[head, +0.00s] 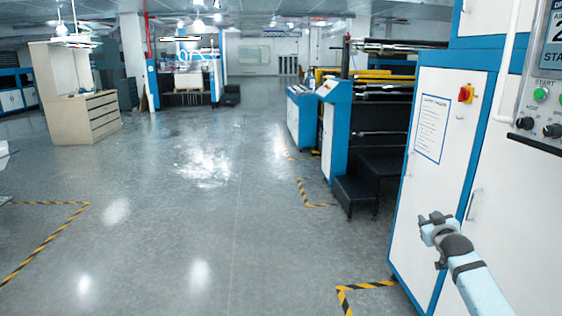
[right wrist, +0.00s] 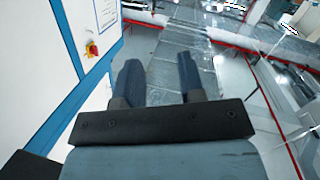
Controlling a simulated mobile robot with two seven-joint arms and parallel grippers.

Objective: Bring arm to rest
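My right arm (head: 466,268) comes in from the lower right in the head view, raised in front of a white and blue machine cabinet. Its gripper (head: 434,226) is at the arm's far end, beside the cabinet door. In the right wrist view the two dark fingers of the right gripper (right wrist: 158,85) stand apart with only floor showing between them. It is open and empty. My left arm and gripper are not seen in either view.
The white cabinet (head: 408,215) with a red switch (head: 466,94) and a control panel (head: 541,100) stands close on the right. Dark steps (head: 357,197) lie beyond it. A beige drawer unit (head: 97,120) stands far left. The grey floor (head: 190,220) in the middle is clear.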

